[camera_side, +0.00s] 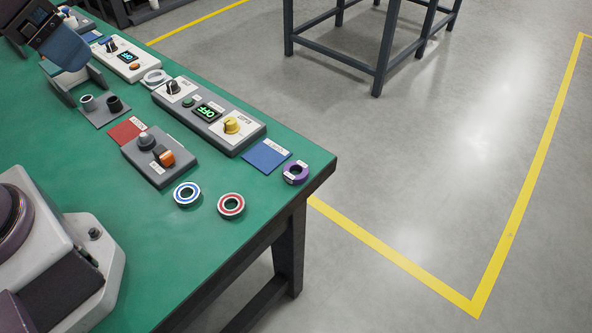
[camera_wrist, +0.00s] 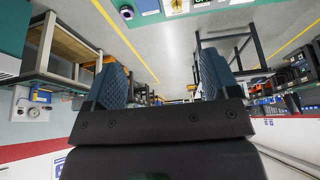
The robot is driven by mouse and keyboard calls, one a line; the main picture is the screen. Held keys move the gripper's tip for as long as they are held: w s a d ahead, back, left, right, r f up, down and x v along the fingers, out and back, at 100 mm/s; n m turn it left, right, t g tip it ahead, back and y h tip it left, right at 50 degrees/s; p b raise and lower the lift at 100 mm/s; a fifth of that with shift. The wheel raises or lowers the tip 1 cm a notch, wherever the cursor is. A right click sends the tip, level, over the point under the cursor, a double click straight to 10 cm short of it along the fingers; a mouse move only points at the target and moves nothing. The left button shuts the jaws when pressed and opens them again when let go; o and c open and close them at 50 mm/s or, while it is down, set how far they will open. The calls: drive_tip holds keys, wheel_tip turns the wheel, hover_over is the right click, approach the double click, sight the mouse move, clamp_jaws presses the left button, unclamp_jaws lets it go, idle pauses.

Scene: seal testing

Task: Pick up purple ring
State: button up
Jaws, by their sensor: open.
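The purple ring (camera_side: 304,173) lies flat on the green table near its right corner, with white patches on it. In the wrist view it shows small at the top (camera_wrist: 127,15), on the green table corner.
A blue card (camera_side: 264,156) lies left of the purple ring. A blue-and-white ring (camera_side: 176,194) and a red-and-white ring (camera_side: 221,205) lie nearer. A control box (camera_side: 244,143) with a yellow knob and a small switch box (camera_side: 177,160) stand behind. The table edge is close to the purple ring.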

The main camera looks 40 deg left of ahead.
drive_tip(key=w+d+f+m+g, duration=0.4)
drive_tip(key=w+d+f+m, duration=0.35)
drive_tip(key=w, duration=0.45)
drive_tip(key=m+y, duration=0.1)
drive_tip(key=m, duration=1.4)
approach(296, 175)
drive_tip(key=shift+d+f+y, duration=0.15)
drive_tip(key=shift+f+y, duration=0.15)
drive_tip(key=shift+f, duration=0.45)
drive_tip(key=shift+w+a+f, duration=0.1)
drive_tip(key=shift+a+f, duration=0.05)
drive_tip(key=shift+f, duration=0.85)
drive_tip(key=shift+w+a+f, duration=0.1)
drive_tip(key=shift+f, duration=0.85)
drive_tip(key=shift+w+a+f, duration=0.1)
drive_tip(key=shift+a+f, duration=0.05)
drive_tip(key=shift+f, duration=0.85)
drive_tip(key=c, duration=1.1)
